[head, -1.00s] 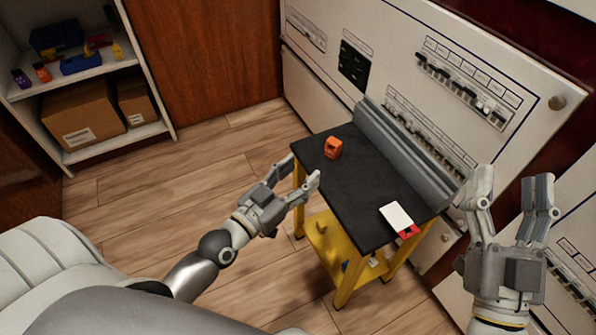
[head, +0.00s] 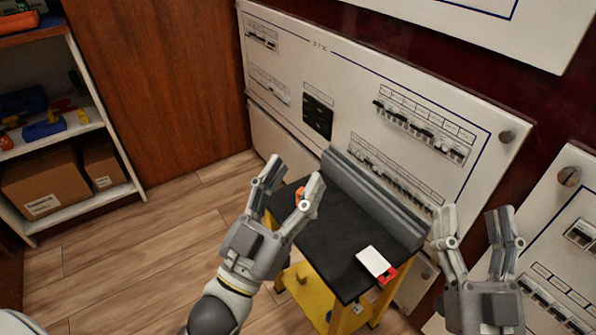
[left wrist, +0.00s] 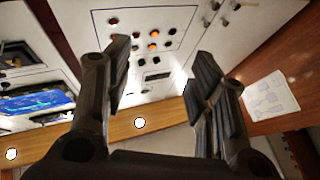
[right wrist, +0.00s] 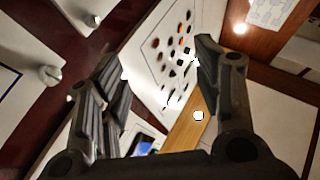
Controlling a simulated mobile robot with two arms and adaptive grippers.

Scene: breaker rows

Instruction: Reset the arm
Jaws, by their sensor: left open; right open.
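My left gripper (head: 288,186) is open and empty, raised in front of the black-topped cart in the head view. Its open fingers also show in the left wrist view (left wrist: 160,85). My right gripper (head: 476,222) is open and empty at the lower right, in front of the white panels. Its spread fingers also show in the right wrist view (right wrist: 160,85). An orange object (head: 300,197) on the cart is partly hidden behind my left fingers. A white card with a red edge (head: 372,261) lies on the cart's near right end.
The yellow cart with a black top (head: 322,246) stands against a white breaker panel (head: 350,95) with rows of switches. A shelf (head: 95,207) with cardboard boxes (head: 45,188) and tools stands at the left. The wooden floor (head: 150,260) between them is clear.

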